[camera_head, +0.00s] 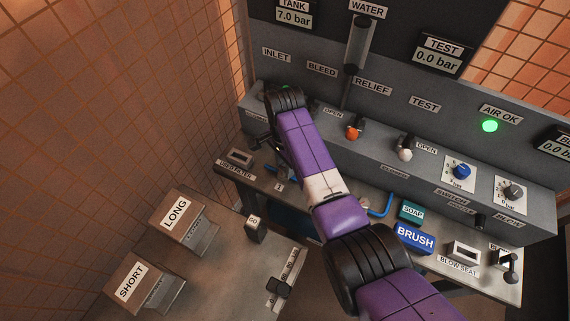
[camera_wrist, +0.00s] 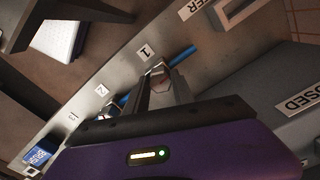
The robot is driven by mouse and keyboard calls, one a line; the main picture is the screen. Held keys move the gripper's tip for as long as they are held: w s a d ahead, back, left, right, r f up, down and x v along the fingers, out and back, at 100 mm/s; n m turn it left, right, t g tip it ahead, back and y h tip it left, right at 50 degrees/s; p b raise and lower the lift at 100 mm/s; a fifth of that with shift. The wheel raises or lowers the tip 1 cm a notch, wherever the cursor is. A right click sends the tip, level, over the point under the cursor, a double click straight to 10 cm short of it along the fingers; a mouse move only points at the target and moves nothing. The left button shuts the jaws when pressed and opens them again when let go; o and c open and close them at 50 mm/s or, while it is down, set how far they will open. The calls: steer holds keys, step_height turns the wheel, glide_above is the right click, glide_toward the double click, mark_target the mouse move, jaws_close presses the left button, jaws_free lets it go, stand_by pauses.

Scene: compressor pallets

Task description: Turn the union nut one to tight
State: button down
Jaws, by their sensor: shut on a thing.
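My gripper (camera_wrist: 160,92) reaches down to the bench at the station labelled 1 and is shut on the union nut there. The nut (camera_wrist: 159,67) shows only as a small metallic glint between the fingers, and the fingers hide most of it. A blue hose (camera_wrist: 183,54) runs from the nut's place toward the upper right in the wrist view. In the head view my arm covers most of the nut's area, beside the label 1 (camera_head: 279,187). Labels 2 (camera_wrist: 101,91) and 3 stand further along the bench edge, with another blue hose by label 2.
The panel with the orange knob (camera_head: 352,133) and white knob (camera_head: 405,155) stands behind my arm. A used filter tray (camera_head: 228,166) is left of it. Soap (camera_head: 411,211) and brush (camera_head: 415,238) blocks lie to the right. LONG (camera_head: 176,212) and SHORT (camera_head: 130,282) boxes stand front left.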

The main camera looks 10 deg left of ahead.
steer(key=c, duration=1.1)
jaws_free()
steer(key=shift+o, duration=0.2)
steer(key=shift+r+b, duration=0.35)
steer(key=shift+r, duration=3.6)
